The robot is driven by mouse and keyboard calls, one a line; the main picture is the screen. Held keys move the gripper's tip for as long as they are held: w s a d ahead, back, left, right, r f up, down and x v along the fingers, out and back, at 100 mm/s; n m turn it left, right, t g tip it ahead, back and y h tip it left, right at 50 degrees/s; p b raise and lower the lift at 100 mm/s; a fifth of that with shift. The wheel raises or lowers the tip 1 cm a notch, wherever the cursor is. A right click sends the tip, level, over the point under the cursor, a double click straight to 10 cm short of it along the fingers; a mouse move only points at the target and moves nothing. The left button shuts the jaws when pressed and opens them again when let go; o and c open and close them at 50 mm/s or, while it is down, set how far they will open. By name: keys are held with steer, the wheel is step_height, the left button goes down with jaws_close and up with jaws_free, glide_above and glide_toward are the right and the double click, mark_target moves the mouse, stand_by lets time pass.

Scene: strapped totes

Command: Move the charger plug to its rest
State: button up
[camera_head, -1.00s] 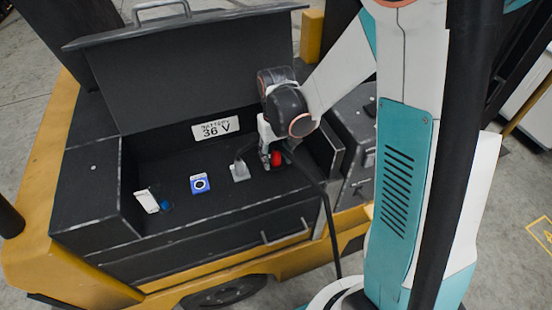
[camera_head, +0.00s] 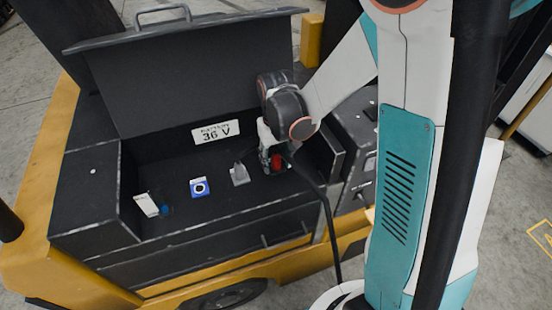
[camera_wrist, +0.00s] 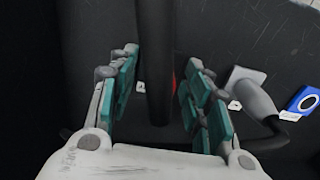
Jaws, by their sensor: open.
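My gripper (camera_head: 272,160) is low in the right end of the open black battery bay. In the wrist view my gripper (camera_wrist: 160,95) is open, with its teal-padded fingers on either side of a thick black shaft (camera_wrist: 154,60), probably the charger plug's handle or cable. A gap shows at its left; contact at the right is unclear. A red part (camera_head: 278,162) shows beside the fingers, and a sliver of red (camera_wrist: 174,84) shows behind the shaft. A black cable (camera_head: 327,205) runs down from there. The plug's front end is hidden. I cannot make out which thing is its rest.
A grey connector (camera_head: 239,176) with a dark lead stands left of my gripper. The raised lid (camera_head: 190,80) stands behind, and the bay's side wall is close on the right.

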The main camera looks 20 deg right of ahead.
mark_target(276, 148)
steer(key=shift+c, duration=0.6)
jaws_close()
steer(key=shift+r, duration=0.15)
steer(key=shift+r+p, duration=1.8)
steer(key=shift+r, duration=1.1)
